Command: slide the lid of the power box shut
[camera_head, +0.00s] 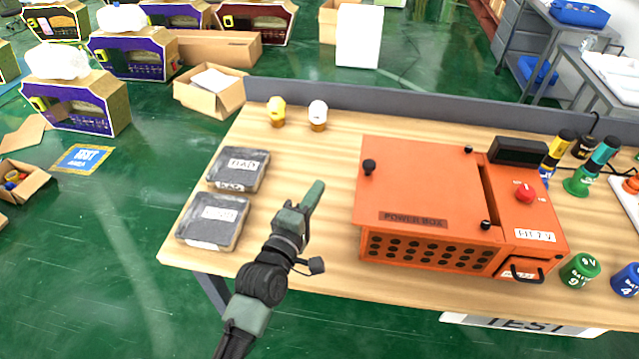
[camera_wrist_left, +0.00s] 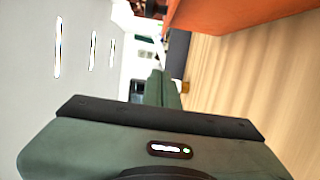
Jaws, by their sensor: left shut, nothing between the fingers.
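The orange power box (camera_head: 392,245) stands on the wooden table, right of centre in the head view. Its flat orange lid (camera_head: 420,185) covers most of the top and has a black knob (camera_head: 368,166) near its left edge. A narrow dark gap (camera_head: 489,195) shows between the lid's right side and the control panel. My left gripper (camera_head: 315,192) is shut and empty, left of the box and apart from it. In the left wrist view the gripper's fingers (camera_wrist_left: 163,88) point away, with the orange box (camera_wrist_left: 220,12) at upper right. My right gripper is not in view.
Two dark cases (camera_head: 239,168) (camera_head: 213,222) lie at the table's left. Two small bulbs (camera_head: 277,112) (camera_head: 318,116) stand near the grey back rail (camera_head: 400,100). Coloured batteries (camera_head: 580,271) stand right of the box. The wood between the cases and the box is clear apart from my arm.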

